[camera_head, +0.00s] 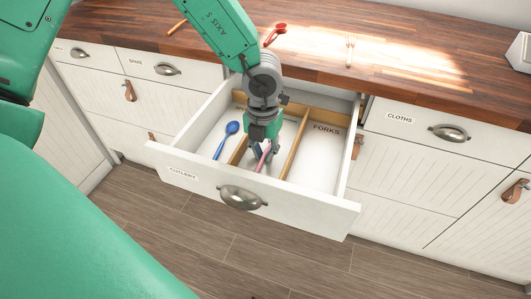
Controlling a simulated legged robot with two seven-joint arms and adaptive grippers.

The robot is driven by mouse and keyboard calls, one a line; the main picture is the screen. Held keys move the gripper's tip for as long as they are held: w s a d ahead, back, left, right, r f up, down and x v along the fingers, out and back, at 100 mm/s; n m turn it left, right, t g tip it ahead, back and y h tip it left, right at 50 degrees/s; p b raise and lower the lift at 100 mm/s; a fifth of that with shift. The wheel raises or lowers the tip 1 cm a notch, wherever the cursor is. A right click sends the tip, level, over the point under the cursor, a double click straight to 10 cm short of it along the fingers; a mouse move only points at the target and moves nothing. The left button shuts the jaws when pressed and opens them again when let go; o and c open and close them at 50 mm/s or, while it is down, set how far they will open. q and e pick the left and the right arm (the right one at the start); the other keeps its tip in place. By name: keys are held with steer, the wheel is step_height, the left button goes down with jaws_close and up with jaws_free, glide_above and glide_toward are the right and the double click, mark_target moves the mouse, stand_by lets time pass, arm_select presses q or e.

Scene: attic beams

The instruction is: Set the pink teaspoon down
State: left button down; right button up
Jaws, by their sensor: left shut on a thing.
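The pink teaspoon (264,157) is in the grip of my left gripper (263,154), which is shut on it. My left gripper points down into the open cutlery drawer (180,168), over the middle compartment. The spoon is partly hidden by my fingers, and I cannot tell whether it touches the drawer floor. The left compartment holds a blue spoon (226,140). The right compartment, labelled FORKS (322,150), looks empty. My right gripper is not in view.
Wooden dividers (296,140) separate the compartments. On the wooden counter (410,50) behind lie a red spoon (275,35), a pale fork (350,48) and a small wooden stick (178,27). Closed drawers, one labelled CLOTHS (399,118), flank the open one.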

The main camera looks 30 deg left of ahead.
mark_target(264, 154)
arm_select(q)
steer(key=c, duration=1.6)
jaws_free()
steer(key=shift+s+a, duration=0.1)
steer(key=shift+a, duration=0.05)
steer(key=shift+d, duration=0.45)
steer(key=shift+d+r, duration=0.75)
steer(key=shift+d, duration=0.15)
steer(key=r, duration=0.2)
steer(key=a+r+p, duration=0.1)
steer(key=r, duration=0.2)
steer(key=a+r+p, duration=0.1)
steer(key=r, duration=0.1)
steer(key=shift+a+r, duration=0.15)
steer(key=shift+r, duration=0.25)
steer(key=shift+d+r+p, duration=0.2)
steer(key=shift+r+p, duration=0.3)
steer(key=shift+r, duration=0.85)
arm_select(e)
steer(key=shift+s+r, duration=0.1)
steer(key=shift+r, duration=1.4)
